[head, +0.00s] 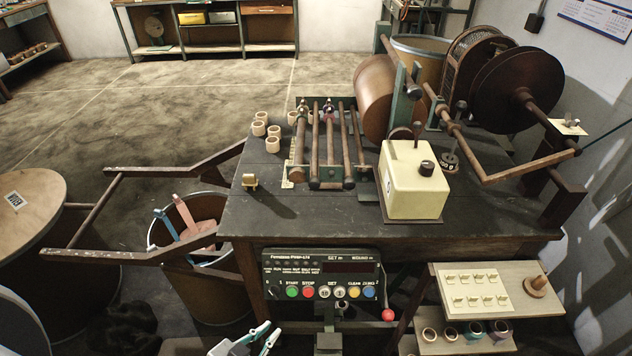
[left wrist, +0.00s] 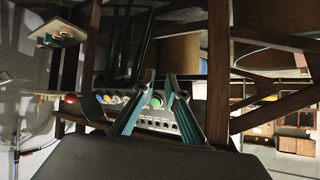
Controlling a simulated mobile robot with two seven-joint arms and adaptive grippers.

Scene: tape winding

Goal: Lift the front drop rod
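Several long rods (head: 330,146) lie side by side in a rack on the dark machine table (head: 400,236), running front to back. A long arm frame (head: 165,172) juts out from the table's left side, with a bar (head: 84,216) across its outer end. I cannot tell for certain which is the front drop rod. My left gripper (head: 268,334) is low at the bottom of the head view, below the control panel and well apart from the rods. In the left wrist view its fingers (left wrist: 160,80) stand apart with nothing between them. My right gripper is not in view.
The control panel (head: 322,268) hangs on the table front, with a red knob (head: 388,314) beside it. A cream box (head: 411,180) and large reels (head: 516,89) take up the right. Small tape rolls (head: 273,143) stand back left. A bin (head: 197,243) stands under the arm frame.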

